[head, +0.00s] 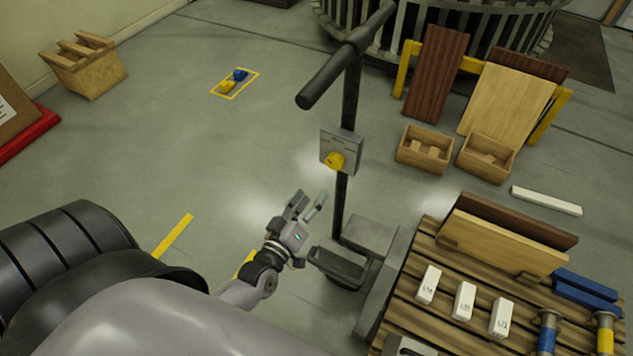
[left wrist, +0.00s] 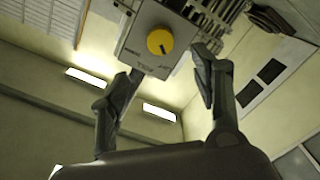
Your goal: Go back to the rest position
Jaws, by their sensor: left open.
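My left gripper (head: 312,205) is open and empty in the middle of the head view, just left of a dark post. Its two fingers also show spread apart in the left wrist view (left wrist: 165,88). A grey box with a yellow knob (head: 335,160) is fixed on the post, above and beyond the gripper. In the left wrist view the box (left wrist: 157,40) shows beyond the fingertips, and no contact is visible. My right gripper is not clearly seen.
A slatted wooden pallet (head: 415,272) with white blocks, boards and coloured cylinders stands at the lower right. The dark post with a crossbar handle (head: 345,58) rises beside my left gripper. Wooden boxes (head: 424,150) stand farther back. The floor to the left is mostly clear.

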